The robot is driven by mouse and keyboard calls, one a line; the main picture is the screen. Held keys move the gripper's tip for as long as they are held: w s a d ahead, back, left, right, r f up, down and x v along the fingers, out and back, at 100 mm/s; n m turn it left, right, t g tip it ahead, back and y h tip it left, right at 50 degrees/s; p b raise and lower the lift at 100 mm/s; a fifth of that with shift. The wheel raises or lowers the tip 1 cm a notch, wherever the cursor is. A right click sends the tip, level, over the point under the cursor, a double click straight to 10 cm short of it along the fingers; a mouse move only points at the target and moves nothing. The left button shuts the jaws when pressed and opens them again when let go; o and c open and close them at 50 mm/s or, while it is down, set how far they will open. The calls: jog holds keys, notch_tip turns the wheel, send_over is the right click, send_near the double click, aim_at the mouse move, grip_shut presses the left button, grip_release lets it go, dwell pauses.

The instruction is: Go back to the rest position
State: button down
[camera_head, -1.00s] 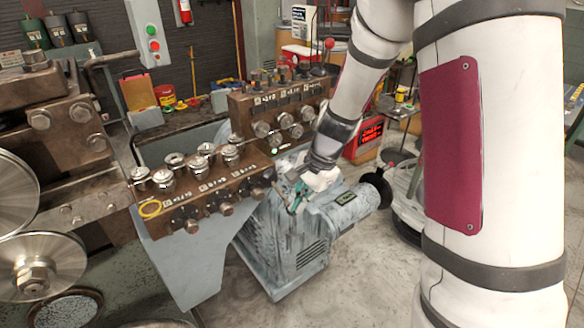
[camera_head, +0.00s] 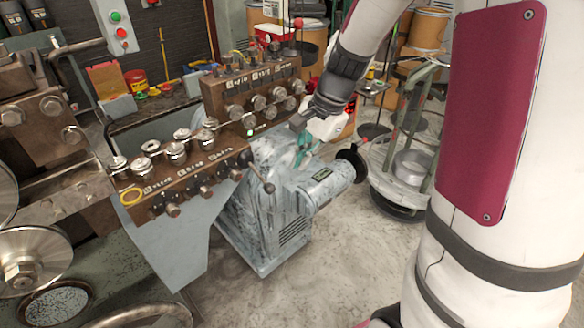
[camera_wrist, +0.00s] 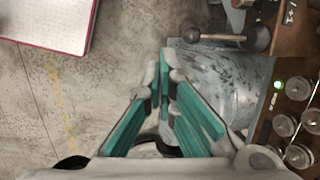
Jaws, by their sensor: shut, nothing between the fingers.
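My gripper (camera_head: 301,157) is at the end of my white arm, in front of the spring coiler's control panel and above the blue-grey motor housing (camera_head: 265,215) in the head view. In the wrist view its teal fingers (camera_wrist: 168,62) meet at the tips with nothing between them. The brown control panel (camera_head: 185,180) with its several knobs and levers lies left of the gripper. A ball-ended lever (camera_wrist: 256,38) and a lit green button (camera_wrist: 278,84) show to the right of the fingers in the wrist view. The fingers appear apart from all of these.
Metal rollers (camera_head: 30,255) of the machine stand at the left. A round metal stand (camera_head: 405,180) is behind the motor on the right. Red and yellow containers (camera_head: 137,80) sit on the back bench. Bare concrete floor (camera_head: 350,240) lies between the motor and my arm.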

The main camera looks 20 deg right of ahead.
jog(key=shift+s+d+r, duration=0.3)
jog(key=shift+s+r, duration=0.1)
jog(key=shift+r, duration=0.25)
jog(key=s+a+r+n+t+h, duration=0.1)
jog(key=s+a+r+n, duration=0.2)
jog(key=s+r+n, duration=0.3)
jog(key=s+a+r+n+t+h, duration=0.2)
jog(key=s+r+n, duration=0.5)
jog(key=s, duration=0.4)
jog(key=shift+s+a+r+n+t, duration=0.2)
jog(key=shift+s+a+n+t, duration=0.15)
jog(key=shift+a+n, duration=0.2)
